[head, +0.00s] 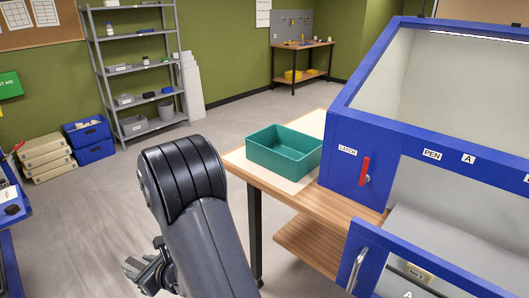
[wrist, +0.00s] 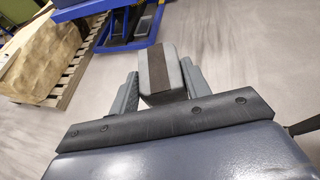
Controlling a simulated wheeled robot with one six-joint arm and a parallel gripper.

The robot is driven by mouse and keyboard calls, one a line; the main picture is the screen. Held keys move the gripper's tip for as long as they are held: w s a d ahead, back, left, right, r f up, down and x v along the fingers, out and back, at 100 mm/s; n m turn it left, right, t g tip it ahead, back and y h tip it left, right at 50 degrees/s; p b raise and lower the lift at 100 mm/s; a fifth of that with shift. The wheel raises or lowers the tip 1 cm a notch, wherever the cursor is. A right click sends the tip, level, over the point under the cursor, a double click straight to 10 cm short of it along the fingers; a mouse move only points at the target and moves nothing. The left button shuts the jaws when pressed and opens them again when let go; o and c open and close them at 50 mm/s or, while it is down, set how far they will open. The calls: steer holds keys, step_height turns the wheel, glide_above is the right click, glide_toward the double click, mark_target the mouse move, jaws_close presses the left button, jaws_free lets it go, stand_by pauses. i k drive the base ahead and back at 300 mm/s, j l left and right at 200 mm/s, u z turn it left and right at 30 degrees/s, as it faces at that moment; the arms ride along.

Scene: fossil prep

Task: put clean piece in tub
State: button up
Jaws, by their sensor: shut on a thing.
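A grey block-like piece with a dark brown band (wrist: 158,68) sits between the two fingers of my gripper (wrist: 160,82) in the wrist view. The gripper is shut on it, with bare floor below. A teal tub (head: 290,163) stands on a pale mat at the left end of the wooden bench. Its visible inside looks empty. My gripper is left of the bench and apart from the tub.
A blue cabinet (head: 343,175) with a red latch handle (head: 365,170) stands on the bench (head: 262,182) right of the tub, its lower door hanging open. The wrist view shows a wooden pallet (wrist: 75,75) with a tan block and a blue frame (wrist: 125,42). Open floor lies left of the bench.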

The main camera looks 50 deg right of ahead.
mark_target(287, 152)
steer(key=i+z, duration=0.25)
steer(key=i, duration=0.5)
steer(key=i+j+z, duration=0.25)
steer(key=i, duration=0.45)
steer(key=i+z, duration=0.7)
steer(key=i+j+z, duration=0.15)
steer(key=i+z, duration=0.2)
